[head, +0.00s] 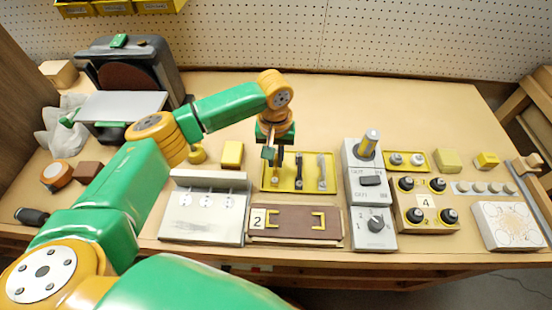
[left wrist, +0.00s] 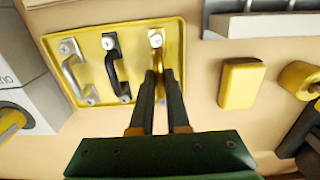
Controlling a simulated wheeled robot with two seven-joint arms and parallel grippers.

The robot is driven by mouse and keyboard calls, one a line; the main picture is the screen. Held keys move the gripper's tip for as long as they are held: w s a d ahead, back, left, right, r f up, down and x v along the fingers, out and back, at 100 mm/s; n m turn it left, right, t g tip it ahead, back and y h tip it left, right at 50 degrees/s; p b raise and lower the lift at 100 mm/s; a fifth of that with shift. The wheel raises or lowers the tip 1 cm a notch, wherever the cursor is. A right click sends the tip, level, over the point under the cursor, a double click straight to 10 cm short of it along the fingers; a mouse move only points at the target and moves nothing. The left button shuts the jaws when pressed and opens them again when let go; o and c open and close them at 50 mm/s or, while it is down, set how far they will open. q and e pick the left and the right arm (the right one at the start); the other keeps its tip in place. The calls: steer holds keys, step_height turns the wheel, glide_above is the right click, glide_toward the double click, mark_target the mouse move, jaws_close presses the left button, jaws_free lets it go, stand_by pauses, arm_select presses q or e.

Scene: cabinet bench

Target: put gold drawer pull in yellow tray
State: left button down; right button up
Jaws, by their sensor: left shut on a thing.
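The yellow tray (head: 312,183) lies mid-bench, behind the brown panel. In the left wrist view the tray (left wrist: 134,32) holds a silver pull (left wrist: 75,70) and a black pull (left wrist: 114,65). The gold drawer pull (left wrist: 156,38) is at the tray's end beside the black one, standing in line with the other two. My left gripper (left wrist: 160,76) is shut on the gold pull, its fingers hiding the pull's lower part. In the head view the left gripper (head: 271,156) points down at the tray's left end. I cannot tell if the pull touches the tray floor.
In front of the tray is a brown panel (head: 296,223) with two gold brackets. A grey switch box (head: 371,184) stands right of the tray. The bench behind the tray is clear.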

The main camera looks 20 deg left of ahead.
arm_select(q)
steer(key=shift+f, duration=0.35)
steer(key=c, duration=0.9)
jaws_free()
steer(key=shift+f, duration=0.1)
steer(key=shift+r, duration=0.25)
step_height(320, 180, up, 12)
